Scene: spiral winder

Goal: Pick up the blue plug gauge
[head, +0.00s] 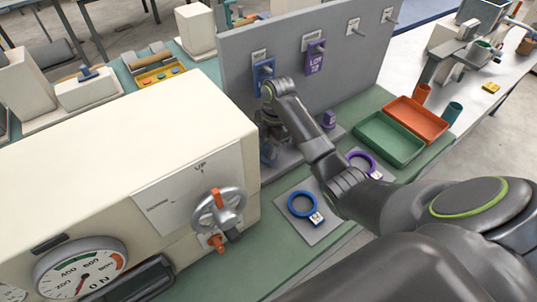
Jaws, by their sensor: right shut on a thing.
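The blue plug gauge (268,154) shows as a small blue patch at the foot of the grey upright panel, beside the cream machine. My right gripper (269,140) points down at it and is shut on it. The fingers and wrist hide most of the gauge, and I cannot tell whether it is clear of its base. My right arm reaches in from the lower right. My left gripper is not in view.
A purple plug gauge (329,119) stands to the right. A blue ring (302,204) and purple ring (361,163) lie in front. Blue (263,73) and purple (315,58) tags hang on the panel (350,75). Green (388,139) and orange (416,121) trays sit right. The cream machine (110,160) blocks the left.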

